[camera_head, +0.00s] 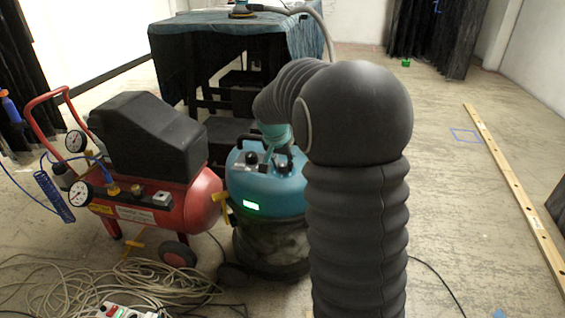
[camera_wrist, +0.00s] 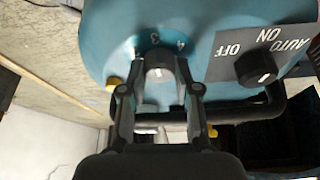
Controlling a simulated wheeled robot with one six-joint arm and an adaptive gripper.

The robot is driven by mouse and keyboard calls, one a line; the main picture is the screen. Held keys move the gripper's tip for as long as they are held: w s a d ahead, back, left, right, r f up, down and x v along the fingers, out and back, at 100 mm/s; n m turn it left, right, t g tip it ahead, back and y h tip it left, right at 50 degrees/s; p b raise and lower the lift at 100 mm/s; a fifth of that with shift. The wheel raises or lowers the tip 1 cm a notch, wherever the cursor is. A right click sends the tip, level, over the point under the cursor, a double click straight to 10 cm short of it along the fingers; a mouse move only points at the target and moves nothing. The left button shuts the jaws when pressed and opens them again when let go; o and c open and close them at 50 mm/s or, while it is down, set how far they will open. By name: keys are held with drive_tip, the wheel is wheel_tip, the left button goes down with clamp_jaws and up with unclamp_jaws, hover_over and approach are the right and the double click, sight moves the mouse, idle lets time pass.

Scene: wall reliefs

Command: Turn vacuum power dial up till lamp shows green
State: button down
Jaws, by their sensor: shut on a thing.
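The vacuum (camera_head: 262,188) has a teal top and a grey drum and stands on the floor, left of my arm in the head view. A lamp (camera_head: 251,205) on its front glows green. In the wrist view the power dial (camera_wrist: 158,72) sits on the vacuum's teal face (camera_wrist: 110,40), with numbers including 3 and 4 printed around it. A light pointer line shows on the dial. My gripper (camera_wrist: 158,82) is shut on the dial, one finger on each side. In the head view my arm hides the vacuum's right side.
A mode knob (camera_wrist: 257,68) on a grey OFF/ON/AUTO plate sits right of the dial in the wrist view. A red compressor (camera_head: 150,190) stands close left of the vacuum. Coiled cable (camera_head: 110,280) lies front left. A cloth-covered table (camera_head: 235,35) stands behind. The floor at right is mostly open.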

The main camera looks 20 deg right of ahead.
drive_tip(key=c, duration=0.8)
unclamp_jaws()
drive_tip(key=shift+a, duration=0.15)
drive_tip(key=shift+c, duration=0.2)
drive_tip(key=shift+s+r, duration=0.1)
drive_tip(key=shift+r, duration=0.25)
drive_tip(key=v, duration=1.1)
